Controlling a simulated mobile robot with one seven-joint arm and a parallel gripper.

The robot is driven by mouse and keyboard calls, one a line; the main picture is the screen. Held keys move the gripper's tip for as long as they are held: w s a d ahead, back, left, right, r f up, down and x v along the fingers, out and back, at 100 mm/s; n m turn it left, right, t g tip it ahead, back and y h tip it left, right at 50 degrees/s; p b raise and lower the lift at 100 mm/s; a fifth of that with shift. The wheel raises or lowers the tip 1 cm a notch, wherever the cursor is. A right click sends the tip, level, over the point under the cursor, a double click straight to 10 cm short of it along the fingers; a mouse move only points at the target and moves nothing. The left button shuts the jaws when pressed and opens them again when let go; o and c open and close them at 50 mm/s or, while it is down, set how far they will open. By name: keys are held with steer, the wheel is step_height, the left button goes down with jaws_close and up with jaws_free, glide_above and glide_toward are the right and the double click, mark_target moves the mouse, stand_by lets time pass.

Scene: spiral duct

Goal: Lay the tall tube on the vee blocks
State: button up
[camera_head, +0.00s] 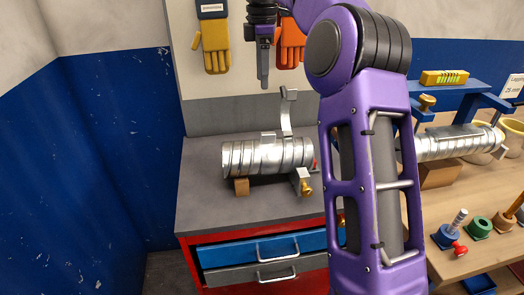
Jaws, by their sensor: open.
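A silver spiral tube (250,158) lies on its side on top of the grey cabinet (205,200). A small brown block (241,187) shows under its left part, and a block with a brass knob (303,183) is at its right end. I cannot tell whether these are the vee blocks. My gripper (264,80) hangs pointing down above the tube, apart from it, open, with nothing visible in it. A second silver spiral tube (450,143) lies level at right, partly hidden behind my purple arm. No tube stands upright in view.
A curved grey bracket (287,110) rises behind the left tube, close below my gripper. Yellow (215,48) and orange gloves hang on the back panel. The wooden table (430,210) at right holds a blue frame, cups and small parts. The cabinet's front left top is clear.

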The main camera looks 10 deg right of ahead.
steer(key=f, duration=0.1)
glide_above(267, 133)
steer(key=f, duration=1.1)
steer(key=shift+w+a, duration=0.3)
steer(key=shift+a, duration=0.05)
steer(key=shift+s+d+f, duration=0.15)
steer(key=shift+d+f, duration=0.05)
steer(key=shift+f, duration=1.2)
steer(key=shift+s+d+f, duration=0.15)
steer(key=shift+f, duration=1.2)
steer(key=c, duration=0.8)
jaws_close()
steer(key=shift+s, duration=0.1)
